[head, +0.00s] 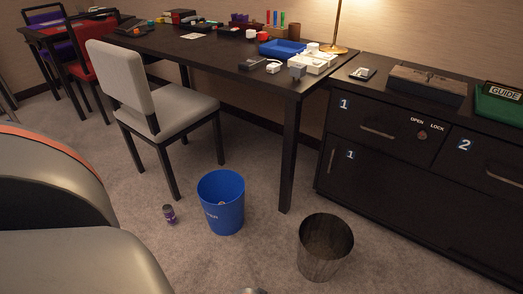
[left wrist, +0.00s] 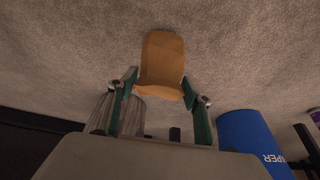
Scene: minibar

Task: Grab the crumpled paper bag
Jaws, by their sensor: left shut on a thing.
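The crumpled paper bag (left wrist: 162,58) is a tan-orange packet in the left wrist view, with carpet behind it. My left gripper (left wrist: 160,86) is shut on its near end, one green-sided finger on each side. The bag's far end sticks out beyond the fingertips. In the head view I cannot make out the bag or the left gripper. My right gripper is in neither view.
A blue bin (head: 221,203) and a dark wood-look bin (head: 325,247) stand on the carpet. A small can (head: 169,214) is left of the blue bin. A chair (head: 180,107), a long desk (head: 215,50) and a cabinet (head: 400,140) stand behind.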

